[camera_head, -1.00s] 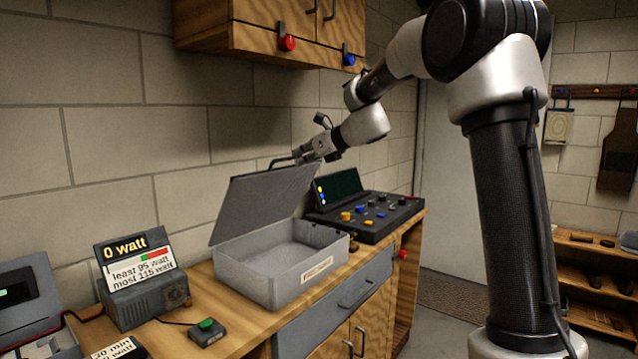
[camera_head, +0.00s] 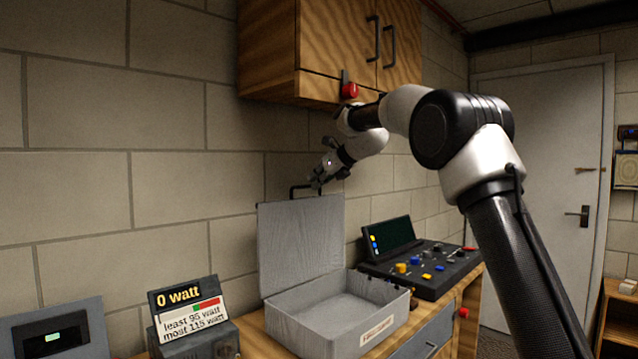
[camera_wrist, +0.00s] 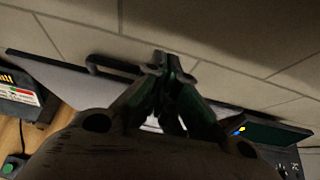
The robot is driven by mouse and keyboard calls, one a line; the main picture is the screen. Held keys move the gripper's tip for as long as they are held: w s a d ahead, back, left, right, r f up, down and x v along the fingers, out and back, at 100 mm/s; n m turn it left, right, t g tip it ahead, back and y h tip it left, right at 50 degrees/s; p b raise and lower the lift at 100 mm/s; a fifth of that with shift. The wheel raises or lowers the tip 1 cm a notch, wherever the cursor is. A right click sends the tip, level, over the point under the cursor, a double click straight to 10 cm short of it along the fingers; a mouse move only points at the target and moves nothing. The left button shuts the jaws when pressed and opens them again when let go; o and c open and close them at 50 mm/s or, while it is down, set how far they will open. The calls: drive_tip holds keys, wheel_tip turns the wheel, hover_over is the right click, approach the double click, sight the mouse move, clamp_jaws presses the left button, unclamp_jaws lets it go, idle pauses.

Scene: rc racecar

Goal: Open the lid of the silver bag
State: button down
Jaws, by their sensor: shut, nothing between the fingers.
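The silver bag is a grey rectangular case (camera_head: 335,325) on the wooden bench, and its inside looks empty. Its lid (camera_head: 300,240) stands up at the back, close to upright, hinged to the case. A dark handle (camera_head: 304,190) sits on the lid's top edge; it also shows in the wrist view (camera_wrist: 108,64). My gripper (camera_head: 314,183) is at the lid's top edge, just right of the handle. In the wrist view my gripper (camera_wrist: 168,62) has its fingertips together, with nothing seen between them. Whether it touches the lid I cannot tell.
A watt display box (camera_head: 190,310) stands left of the case. A dark control panel with knobs (camera_head: 425,268) and a screen stands to the right. A wooden cabinet (camera_head: 335,50) hangs above my arm. The block wall is close behind the lid.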

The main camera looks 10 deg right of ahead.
drive_tip(key=shift+w+a, duration=0.1)
drive_tip(key=shift+w, duration=0.05)
idle(0.3)
drive_tip(key=v, duration=1.2)
drive_tip(key=s+d+f+n+g+h, duration=0.4)
drive_tip(key=s+f+n, duration=0.5)
drive_tip(key=f+n, duration=0.55)
drive_tip(key=s+d+f+n+h, duration=0.1)
drive_tip(key=s+d+f+n, duration=0.2)
drive_tip(key=s, duration=1)
drive_tip(key=s+d+f+n+h, duration=0.1)
drive_tip(key=s+d+f+n, duration=0.3)
drive_tip(key=s, duration=0.8)
drive_tip(key=s+d+f+n+g+h, duration=0.1)
drive_tip(key=s+d+f+n, duration=0.2)
drive_tip(key=s, duration=1)
drive_tip(key=shift+s+d+f+n, duration=0.35)
drive_tip(key=shift+d+n, duration=0.95)
drive_tip(key=shift+n, duration=0.85)
